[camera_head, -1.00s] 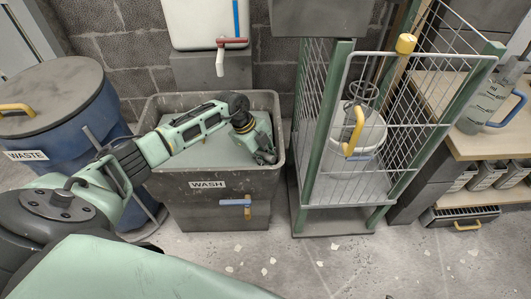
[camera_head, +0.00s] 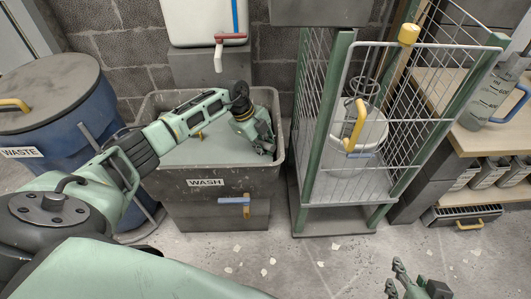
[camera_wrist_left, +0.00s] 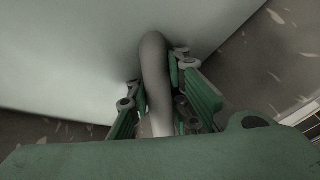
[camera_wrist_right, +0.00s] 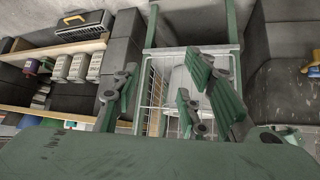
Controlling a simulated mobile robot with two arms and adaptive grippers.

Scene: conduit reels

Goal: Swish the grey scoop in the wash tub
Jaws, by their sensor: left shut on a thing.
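The dark grey wash tub (camera_head: 178,196), labelled WASH, stands against the wall and holds pale liquid (camera_head: 215,150). My left gripper (camera_head: 264,146) reaches down into the right side of the tub, at the liquid. In the left wrist view, my left gripper (camera_wrist_left: 160,100) is shut on the rounded grey handle of the grey scoop (camera_wrist_left: 154,62). The scoop's far end does not show there, and the scoop is not clear in the head view. My right gripper (camera_head: 416,282) is open and empty over the floor at lower right; its spread fingers show in the right wrist view (camera_wrist_right: 160,95).
A blue waste bin (camera_head: 70,150) stands left of the tub. A wire cage cart (camera_head: 400,130) with a white bucket (camera_head: 372,130) stands close on its right. A tap (camera_head: 219,55) hangs above the tub's back edge. A shelf bench (camera_head: 470,145) is at far right.

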